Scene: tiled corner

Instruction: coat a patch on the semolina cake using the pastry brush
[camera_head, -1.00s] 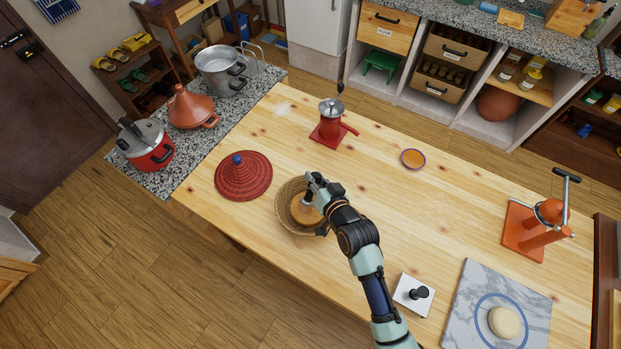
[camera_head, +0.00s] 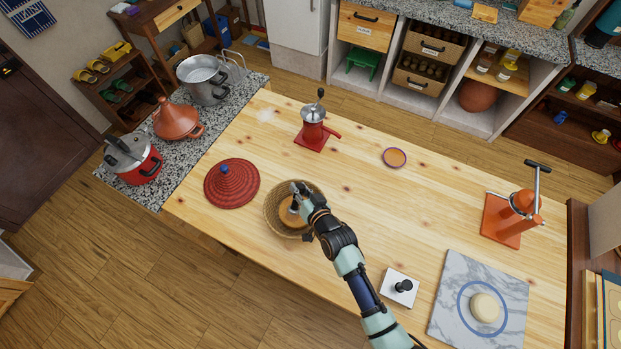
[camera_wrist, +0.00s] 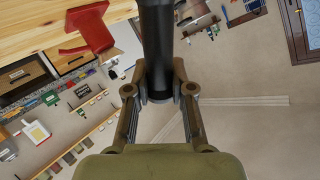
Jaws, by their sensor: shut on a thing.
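The semolina cake (camera_head: 287,217) is a round golden-brown disc, partly seen inside a woven basket (camera_head: 268,222) on the wooden table. My gripper (camera_head: 298,192) is over the basket and hides part of its right side and of the cake. In the wrist view my gripper (camera_wrist: 160,98) is shut on a thick dark cylinder, which looks like the pastry brush's handle (camera_wrist: 157,45). The bristles do not show clearly, so I cannot tell whether they touch the cake. A small bowl with orange contents (camera_head: 395,158) stands apart, to the upper right.
A red woven cone lid (camera_head: 232,186) lies just left of the basket. A red grinder (camera_head: 312,130) stands behind. A white block with a black knob (camera_head: 400,287), a marble slab (camera_head: 450,315) and an orange press (camera_head: 510,218) are to the right. The table's middle is clear.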

